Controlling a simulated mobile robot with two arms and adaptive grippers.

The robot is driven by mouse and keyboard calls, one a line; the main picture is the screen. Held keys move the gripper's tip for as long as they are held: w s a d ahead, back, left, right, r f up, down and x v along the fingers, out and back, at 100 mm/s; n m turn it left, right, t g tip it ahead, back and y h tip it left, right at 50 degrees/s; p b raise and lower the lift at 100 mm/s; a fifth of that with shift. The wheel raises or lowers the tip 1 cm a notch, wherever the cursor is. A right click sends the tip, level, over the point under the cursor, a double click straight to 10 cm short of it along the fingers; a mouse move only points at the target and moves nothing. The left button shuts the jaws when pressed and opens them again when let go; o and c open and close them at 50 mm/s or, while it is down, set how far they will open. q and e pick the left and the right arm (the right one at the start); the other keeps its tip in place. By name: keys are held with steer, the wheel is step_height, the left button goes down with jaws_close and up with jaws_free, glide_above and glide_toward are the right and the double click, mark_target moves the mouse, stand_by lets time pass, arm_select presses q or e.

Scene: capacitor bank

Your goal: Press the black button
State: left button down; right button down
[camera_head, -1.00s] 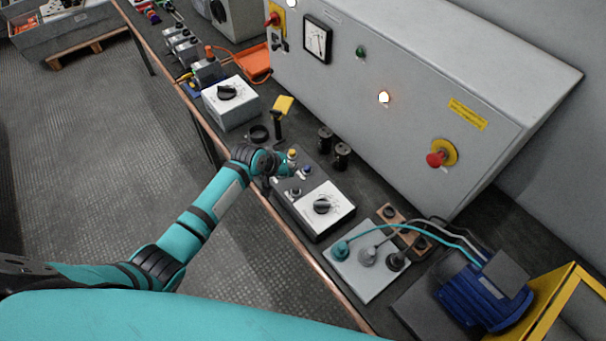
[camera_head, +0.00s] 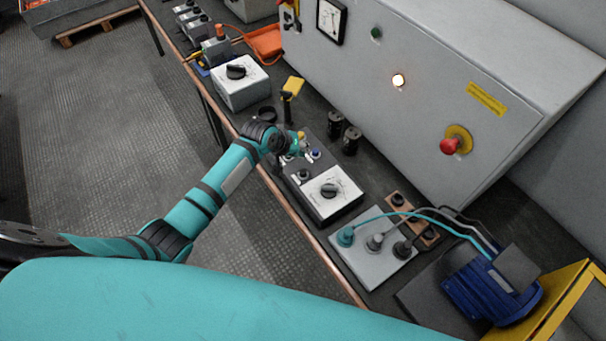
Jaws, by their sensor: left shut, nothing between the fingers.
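A dark control box (camera_head: 290,176) on the bench has a white dial panel (camera_head: 346,203) and several small buttons. A black button (camera_head: 303,174) sits near the dial panel, and a blue button (camera_head: 315,153) is farther back. My left gripper (camera_head: 297,148) points right, over the far end of the box, just beyond the black button in the picture. Its fingers are small here and look shut, with nothing held. They partly cover the buttons there. I cannot tell whether they touch one. The black button shows clear of the fingers. My right gripper is out of view.
A grey cabinet (camera_head: 420,110) with a lit lamp and red emergency stop (camera_head: 450,146) stands behind. A white dial box (camera_head: 241,92) is to the left. A plate with cable plugs (camera_head: 369,265) and a blue motor (camera_head: 490,292) are to the right.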

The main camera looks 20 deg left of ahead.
arm_select(q)
steer(key=b, duration=0.4)
glide_above(303, 173)
steer(key=w, duration=0.1)
steer(key=f, duration=0.2)
steer(key=a+f, duration=0.1)
steer(key=f, duration=0.1)
steer(key=shift+w+f, duration=0.2)
steer(key=shift+f, duration=0.8)
steer(key=shift+f, duration=0.45)
steer(key=shift+f+b, duration=0.9)
steer(key=shift+f, duration=0.1)
stand_by(0.7)
steer(key=shift+d, duration=0.1)
steer(key=shift+r+p, duration=1.4)
steer(key=shift+p, duration=0.05)
